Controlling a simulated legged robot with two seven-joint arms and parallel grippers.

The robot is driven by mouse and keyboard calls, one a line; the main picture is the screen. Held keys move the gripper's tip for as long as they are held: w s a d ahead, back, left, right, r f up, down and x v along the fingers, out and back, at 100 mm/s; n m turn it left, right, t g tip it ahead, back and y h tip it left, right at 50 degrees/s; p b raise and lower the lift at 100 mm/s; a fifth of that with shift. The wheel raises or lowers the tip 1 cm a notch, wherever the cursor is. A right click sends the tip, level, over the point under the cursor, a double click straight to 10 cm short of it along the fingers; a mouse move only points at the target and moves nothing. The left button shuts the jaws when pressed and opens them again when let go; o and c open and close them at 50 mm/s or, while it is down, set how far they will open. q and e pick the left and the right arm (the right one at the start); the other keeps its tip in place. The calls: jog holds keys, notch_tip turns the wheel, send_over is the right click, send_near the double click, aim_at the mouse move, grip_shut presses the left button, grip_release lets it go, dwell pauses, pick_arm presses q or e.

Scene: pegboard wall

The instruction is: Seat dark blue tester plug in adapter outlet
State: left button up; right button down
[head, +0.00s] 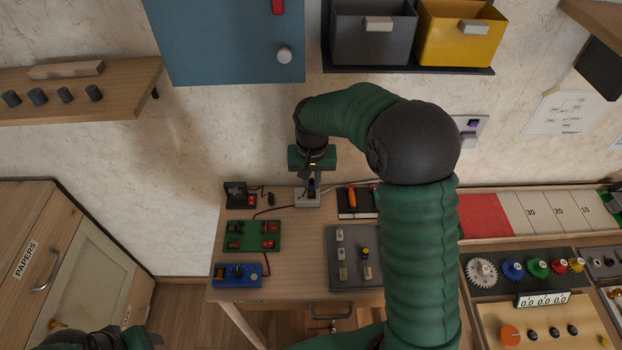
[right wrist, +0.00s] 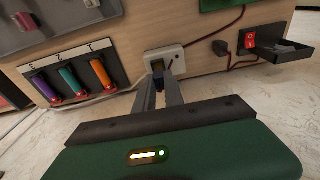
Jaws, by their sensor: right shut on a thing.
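My right gripper (head: 311,180) points down at the back of the table and is shut on the dark blue tester plug (head: 311,187). In the right wrist view the fingers (right wrist: 160,88) close on the plug (right wrist: 158,67). The pale adapter outlet (head: 308,199) stands just beyond the plug, and it also shows in the right wrist view (right wrist: 176,54). The plug is at the outlet's face and overlaps it in view. I cannot tell how deep it sits. Part of my left gripper (head: 100,339) shows at the bottom left, with its fingertips hidden.
A small black switch box (head: 238,195) with a cord stands left of the outlet. A green board (head: 252,236) and a blue box (head: 238,275) lie in front. A tray with coloured cylinders (right wrist: 72,76) is beside the outlet. A grey panel (head: 345,285) is nearer.

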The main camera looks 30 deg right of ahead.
jog(key=shift+s, duration=0.1)
jog(key=shift+a+f, duration=0.1)
jog(key=shift+p, duration=0.3)
dwell(0.8)
jog(key=shift+p, duration=0.35)
jog(key=shift+f+b, duration=0.5)
jog(key=shift+f, duration=0.3)
jog(key=c, duration=1.3)
grip_release()
jog(key=shift+c, duration=0.2)
